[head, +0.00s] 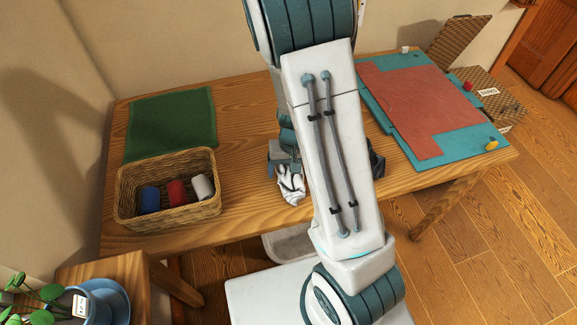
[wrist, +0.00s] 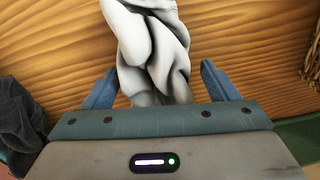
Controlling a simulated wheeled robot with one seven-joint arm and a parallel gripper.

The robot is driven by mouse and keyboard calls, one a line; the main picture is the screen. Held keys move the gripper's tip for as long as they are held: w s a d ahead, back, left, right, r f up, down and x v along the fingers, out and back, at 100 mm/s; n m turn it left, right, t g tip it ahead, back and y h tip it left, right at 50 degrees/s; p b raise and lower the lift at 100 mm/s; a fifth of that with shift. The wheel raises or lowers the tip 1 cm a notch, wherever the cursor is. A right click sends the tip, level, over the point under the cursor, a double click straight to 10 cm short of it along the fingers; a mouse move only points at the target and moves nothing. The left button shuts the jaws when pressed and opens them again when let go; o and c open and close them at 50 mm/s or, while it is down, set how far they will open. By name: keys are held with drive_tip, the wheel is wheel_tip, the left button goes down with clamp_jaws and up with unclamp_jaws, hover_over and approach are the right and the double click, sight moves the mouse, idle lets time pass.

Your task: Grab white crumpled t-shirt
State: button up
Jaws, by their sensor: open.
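The white crumpled t-shirt (head: 291,187) lies on the wooden table near its front edge, just left of my arm in the head view, which hides part of it. In the wrist view the t-shirt (wrist: 152,45) is a folded white heap, and its near end lies between the two fingers. My gripper (wrist: 165,88) is open, with one blue finger on each side of the cloth. I cannot tell whether the fingers touch it.
A wicker basket (head: 168,222) with several coloured rolls stands at left, before a green cloth (head: 170,122). A dark crumpled cloth (head: 377,165) lies right of my arm. A teal mat (head: 400,75) with a reddish sheet (head: 420,108) covers the right side. Bare wood lies between basket and t-shirt.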

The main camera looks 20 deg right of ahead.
drive_tip(key=shift+f, duration=0.7)
drive_tip(key=c, duration=0.8)
drive_tip(key=shift+r, duration=0.1)
